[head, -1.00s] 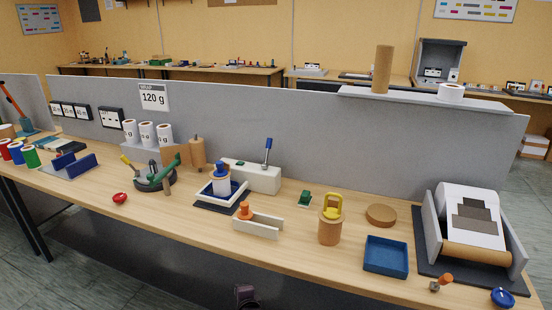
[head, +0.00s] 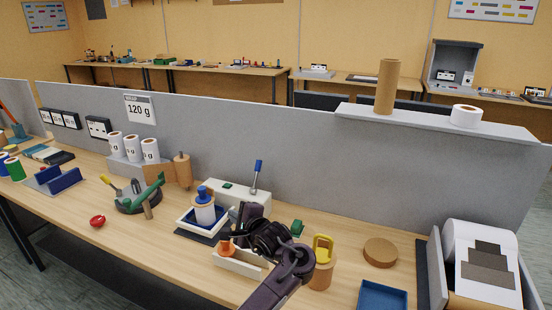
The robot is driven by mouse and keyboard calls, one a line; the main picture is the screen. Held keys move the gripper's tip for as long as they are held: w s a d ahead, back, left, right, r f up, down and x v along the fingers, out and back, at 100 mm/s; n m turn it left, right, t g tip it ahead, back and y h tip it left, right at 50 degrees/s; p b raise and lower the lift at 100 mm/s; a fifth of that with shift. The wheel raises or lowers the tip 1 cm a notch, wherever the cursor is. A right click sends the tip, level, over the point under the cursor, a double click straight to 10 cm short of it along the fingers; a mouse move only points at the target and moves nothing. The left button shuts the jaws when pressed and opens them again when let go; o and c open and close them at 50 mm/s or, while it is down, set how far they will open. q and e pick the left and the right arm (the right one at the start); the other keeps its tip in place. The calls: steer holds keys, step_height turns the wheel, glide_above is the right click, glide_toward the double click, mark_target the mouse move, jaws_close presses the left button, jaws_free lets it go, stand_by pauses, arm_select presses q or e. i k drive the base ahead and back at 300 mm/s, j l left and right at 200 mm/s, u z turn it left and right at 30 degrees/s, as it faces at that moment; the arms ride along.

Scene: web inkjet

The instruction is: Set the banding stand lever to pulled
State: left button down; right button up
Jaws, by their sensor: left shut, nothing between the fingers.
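A white box (head: 224,191) with an upright lever (head: 257,176) stands by the grey partition; its lever has a grey stem and a blue grip. It looks like the banding stand, though no label shows. The lever leans slightly right at its top. My right gripper is out of view.
Left of the box are a blue-capped bottle (head: 204,207) in a white tray and a dark round fixture with a green handle (head: 150,190). Right of my gripper are a yellow-handled wooden cylinder (head: 321,262), a cork disc (head: 380,252) and a blue tray (head: 382,297).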

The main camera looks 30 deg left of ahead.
mark_target(258, 164)
steer(key=i, duration=0.9)
